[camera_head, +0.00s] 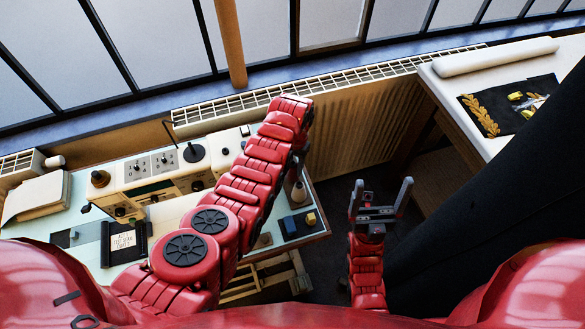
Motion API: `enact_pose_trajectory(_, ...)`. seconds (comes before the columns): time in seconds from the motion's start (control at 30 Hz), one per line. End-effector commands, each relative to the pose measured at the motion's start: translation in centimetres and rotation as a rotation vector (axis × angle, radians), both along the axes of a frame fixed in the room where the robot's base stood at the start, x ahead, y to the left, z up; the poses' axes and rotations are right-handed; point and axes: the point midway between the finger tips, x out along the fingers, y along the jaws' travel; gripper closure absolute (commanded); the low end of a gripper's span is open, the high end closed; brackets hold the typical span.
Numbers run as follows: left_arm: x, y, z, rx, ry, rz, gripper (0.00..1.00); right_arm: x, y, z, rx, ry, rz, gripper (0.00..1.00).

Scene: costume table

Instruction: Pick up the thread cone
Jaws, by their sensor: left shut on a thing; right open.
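A pale, cone-shaped thing that looks like the thread cone (298,193) shows at the right end of the pale green table, beside my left forearm. My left arm reaches up over the table and bends down at its far end. My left gripper (299,169) is mostly hidden behind that arm, with only a dark part showing just above the cone. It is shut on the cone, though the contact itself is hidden. My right gripper (382,185) is open and empty, pointing up over the dark floor right of the table.
A radiator (355,125) stands behind. A white table (455,95) with a black embroidered cloth (510,102) is at right.

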Motion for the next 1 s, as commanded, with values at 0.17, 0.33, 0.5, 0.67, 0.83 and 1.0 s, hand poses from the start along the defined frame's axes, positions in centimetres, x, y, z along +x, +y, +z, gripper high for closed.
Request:
enact_pose_trajectory(0.17, 0.0, 0.0, 1.3, -0.001, -0.002, 0.0, 1.0, 0.0, 0.0, -0.3, 0.0, 0.0, 0.0, 0.09)
enact_pose_trajectory(0.33, -0.1, 0.0, 3.1, 0.0, 0.001, 0.0, 1.0, 0.0, 0.0, -1.0, 0.0, 0.0, 0.0, 0.09)
enact_pose_trajectory(0.5, -0.1, 0.0, 7.6, -0.001, 0.0, 0.001, 1.0, 0.0, 0.0, 0.6, 0.0, 0.0, 0.0, 0.09)
enact_pose_trajectory(0.67, -0.2, 0.1, 11.4, 0.001, 0.005, 0.001, 1.0, 0.0, 0.0, 3.8, 0.0, 0.0, 0.0, 0.09)
enact_pose_trajectory(0.83, -0.2, 0.1, 14.2, 0.001, 0.005, 0.0, 1.0, 0.0, 0.0, 6.7, 0.0, 0.0, 0.0, 0.09)
enact_pose_trajectory(1.0, -0.2, 0.1, 16.1, 0.001, 0.005, 0.001, 1.0, 0.0, 0.0, 8.5, 0.0, 0.0, 0.0, 0.09)
